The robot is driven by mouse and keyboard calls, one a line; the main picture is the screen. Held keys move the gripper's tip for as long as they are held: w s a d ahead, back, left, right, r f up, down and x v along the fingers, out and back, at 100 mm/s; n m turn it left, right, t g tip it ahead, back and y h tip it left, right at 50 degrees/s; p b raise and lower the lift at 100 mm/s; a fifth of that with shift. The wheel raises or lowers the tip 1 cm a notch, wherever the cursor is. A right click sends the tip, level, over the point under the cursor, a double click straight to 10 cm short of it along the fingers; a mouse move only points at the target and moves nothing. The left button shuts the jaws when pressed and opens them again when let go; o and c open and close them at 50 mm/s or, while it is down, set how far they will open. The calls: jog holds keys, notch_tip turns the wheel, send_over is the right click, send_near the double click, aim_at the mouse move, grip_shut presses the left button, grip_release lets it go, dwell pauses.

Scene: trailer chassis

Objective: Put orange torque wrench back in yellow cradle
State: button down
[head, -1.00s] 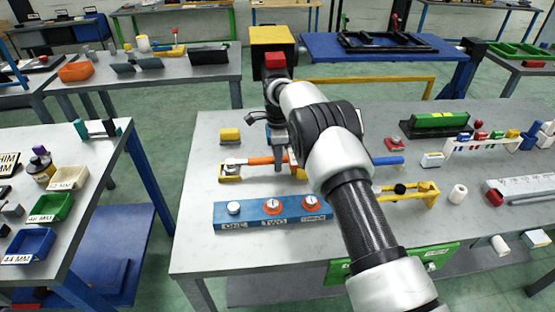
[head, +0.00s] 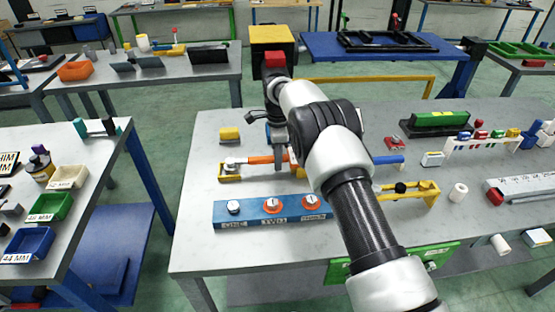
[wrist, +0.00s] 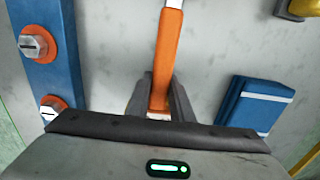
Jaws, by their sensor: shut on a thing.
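The orange torque wrench (head: 259,160) lies roughly level over the left workbench area, its pale head (head: 235,161) to the left at the yellow cradle (head: 230,178). I cannot tell whether it rests in the cradle or hangs just above it. My gripper (head: 279,162) points down and is shut on the orange handle. In the wrist view the orange handle (wrist: 168,55) runs between the two dark fingers (wrist: 160,98). The handle's far end is hidden by my arm in the head view.
A blue board (head: 262,214) with dials stands in front of the cradle. A yellow block (head: 229,135) lies behind it. A blue-handled tool (head: 388,161) and another yellow holder (head: 424,197) are to the right of my arm. Bare bench top lies left of the cradle.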

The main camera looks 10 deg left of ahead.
jog(key=shift+r, duration=0.1)
jog(key=c, duration=1)
grip_release()
jog(key=shift+r+p, duration=2.2)
jog(key=shift+r, duration=1.75)
